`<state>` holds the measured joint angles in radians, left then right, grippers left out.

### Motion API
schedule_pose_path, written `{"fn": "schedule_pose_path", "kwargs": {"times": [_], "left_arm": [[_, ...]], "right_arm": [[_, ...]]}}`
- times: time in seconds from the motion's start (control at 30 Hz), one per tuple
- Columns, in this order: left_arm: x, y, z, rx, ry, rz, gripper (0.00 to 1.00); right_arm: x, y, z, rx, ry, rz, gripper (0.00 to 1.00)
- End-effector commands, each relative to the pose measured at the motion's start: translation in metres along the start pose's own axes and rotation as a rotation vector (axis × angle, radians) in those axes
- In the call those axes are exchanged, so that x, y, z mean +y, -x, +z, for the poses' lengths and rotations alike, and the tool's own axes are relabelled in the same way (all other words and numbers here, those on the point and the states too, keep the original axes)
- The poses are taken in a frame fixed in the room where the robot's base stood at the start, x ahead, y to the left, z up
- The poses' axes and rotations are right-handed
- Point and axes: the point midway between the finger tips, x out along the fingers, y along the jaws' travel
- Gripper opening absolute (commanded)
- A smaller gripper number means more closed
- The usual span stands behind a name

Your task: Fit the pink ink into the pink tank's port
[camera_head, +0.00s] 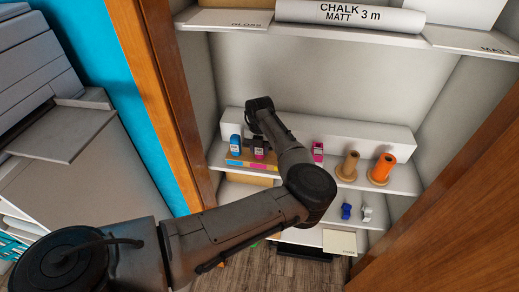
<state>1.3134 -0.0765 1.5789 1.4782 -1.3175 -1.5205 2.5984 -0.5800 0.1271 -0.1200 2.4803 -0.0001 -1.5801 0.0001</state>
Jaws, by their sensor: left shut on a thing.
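My left gripper (258,143) is over the middle shelf, in front of the white back ledge. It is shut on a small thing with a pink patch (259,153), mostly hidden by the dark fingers. Just below is a low block with a coloured strip (237,163), too small to read port by port. A blue cartridge (235,144) stands upright at its left end. A pink cartridge (318,152) with a pale label stands apart to the right on the same shelf. I cannot tell whether the held thing touches the block. My right gripper is not in view.
A brown roll (348,165) and an orange roll (382,168) stand right of the pink cartridge. A blue item (346,211) and a white one (367,213) lie on the shelf below. Wooden sides (165,90) frame the cabinet.

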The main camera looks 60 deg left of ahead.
Motion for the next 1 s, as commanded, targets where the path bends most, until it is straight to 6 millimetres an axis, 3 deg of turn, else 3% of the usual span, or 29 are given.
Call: {"fn": "schedule_pose_path", "kwargs": {"times": [1.0], "left_arm": [[0.000,0.043,0.000,0.000,0.000,0.000,0.15]], "right_arm": [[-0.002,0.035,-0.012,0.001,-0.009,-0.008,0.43]]}}
